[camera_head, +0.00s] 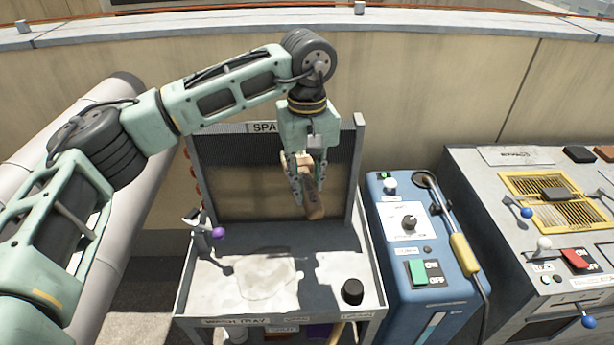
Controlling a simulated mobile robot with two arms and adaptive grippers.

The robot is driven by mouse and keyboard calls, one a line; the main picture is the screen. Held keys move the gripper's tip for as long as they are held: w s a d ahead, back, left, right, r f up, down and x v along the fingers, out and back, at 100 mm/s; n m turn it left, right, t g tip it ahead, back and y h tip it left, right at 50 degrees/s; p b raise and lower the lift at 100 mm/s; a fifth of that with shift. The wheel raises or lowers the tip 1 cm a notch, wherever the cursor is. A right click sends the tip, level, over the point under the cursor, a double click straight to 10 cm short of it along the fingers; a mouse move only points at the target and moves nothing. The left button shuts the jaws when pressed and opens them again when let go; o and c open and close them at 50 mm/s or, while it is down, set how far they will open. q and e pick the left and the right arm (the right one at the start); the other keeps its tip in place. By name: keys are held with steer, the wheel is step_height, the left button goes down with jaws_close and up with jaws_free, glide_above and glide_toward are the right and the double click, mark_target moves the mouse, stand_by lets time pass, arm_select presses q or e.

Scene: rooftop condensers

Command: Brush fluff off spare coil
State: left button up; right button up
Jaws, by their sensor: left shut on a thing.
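The spare coil (235,185) is a dark finned panel in a grey frame, upright at the back of the wash tray (190,292). A sign, partly hidden by my arm, tops it. A paler, tan band lies across its lower part. My left gripper (306,190) is shut on a brown wooden brush (314,207), held in front of the coil's right half. I cannot tell whether the brush touches the fins. A pale patch (268,280), perhaps fluff or a puddle, lies on the tray floor. My right gripper is not in view.
A blue machine (405,258) with a dial, a green switch and a yellow-handled wand stands right of the tray. A grey console (500,235) is farther right. A purple-knobbed tap (208,232) and black knob (352,291) are on the tray. A parapet wall rises behind.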

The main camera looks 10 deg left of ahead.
arm_select(q)
steer(key=shift+f+b, duration=0.65)
steer(key=shift+f, duration=0.6)
steer(key=shift+r+p, duration=1.1)
steer(key=shift+r, duration=0.55)
steer(key=shift+r+p, duration=0.35)
steer(key=shift+r, duration=0.2)
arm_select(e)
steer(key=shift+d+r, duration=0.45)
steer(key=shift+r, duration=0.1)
arm_select(q)
steer(key=shift+s, duration=0.15)
steer(key=shift+s+d+f, duration=0.1)
steer(key=shift+s+d+b, duration=0.15)
steer(key=shift+s+b, duration=0.15)
steer(key=shift+s, duration=0.35)
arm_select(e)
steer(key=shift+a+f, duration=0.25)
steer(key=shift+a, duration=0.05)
